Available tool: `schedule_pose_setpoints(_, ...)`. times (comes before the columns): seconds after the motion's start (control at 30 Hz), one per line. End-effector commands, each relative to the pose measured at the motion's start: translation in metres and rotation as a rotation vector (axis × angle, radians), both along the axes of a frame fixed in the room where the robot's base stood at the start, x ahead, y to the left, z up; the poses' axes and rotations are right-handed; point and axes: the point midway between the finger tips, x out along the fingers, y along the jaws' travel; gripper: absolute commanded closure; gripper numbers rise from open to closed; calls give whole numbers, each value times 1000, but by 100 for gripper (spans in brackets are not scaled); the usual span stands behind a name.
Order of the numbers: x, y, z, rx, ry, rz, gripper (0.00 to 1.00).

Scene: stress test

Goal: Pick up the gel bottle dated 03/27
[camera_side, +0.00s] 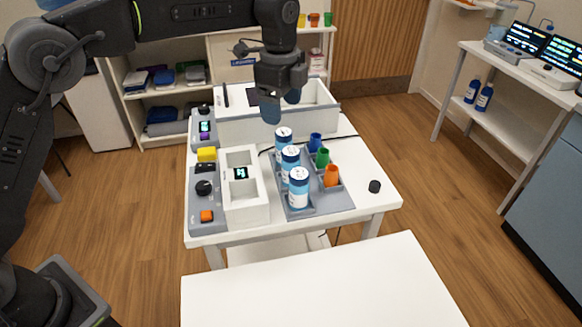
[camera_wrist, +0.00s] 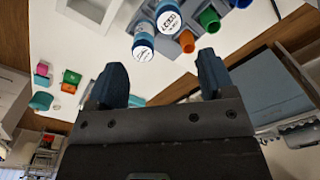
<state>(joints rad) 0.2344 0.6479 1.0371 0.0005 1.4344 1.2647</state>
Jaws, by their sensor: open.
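Three blue bottles with white caps and pale labels stand in a row in a grey rack (camera_side: 323,207) on the white table: the near bottle (camera_side: 298,190), the middle bottle (camera_side: 290,163) and the far bottle (camera_side: 283,143). The wrist view shows two of them clearly, one bottle (camera_wrist: 143,40) and another bottle (camera_wrist: 169,18), at the top of the picture. Dark print shows on their caps, but I cannot read any date. My gripper (camera_side: 282,104) hangs above and behind the far bottle. In the wrist view my gripper (camera_wrist: 161,75) has its fingers apart with nothing between them.
Blue (camera_side: 316,141), green (camera_side: 322,158) and orange (camera_side: 331,175) cups stand right of the bottles. A white two-bay holder (camera_side: 259,213) is left of them, beside a grey control panel (camera_side: 208,220). A white bin (camera_side: 235,127) stands behind. A black knob (camera_side: 375,186) lies at the right.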

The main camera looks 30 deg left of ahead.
Motion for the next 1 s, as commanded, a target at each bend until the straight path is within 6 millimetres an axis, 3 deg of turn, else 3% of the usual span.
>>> schedule_pose_setpoints(0.27, 10, -9, -28, 7, 25, -76, 24)
schedule_pose_setpoints(0.6, 10, -8, -89, 6, 23, -73, 24)
schedule_pose_setpoints(0.87, 11, -9, -107, 6, 21, -72, 24)
schedule_pose_setpoints(1.0, 15, -10, -129, 6, 23, -72, 24)
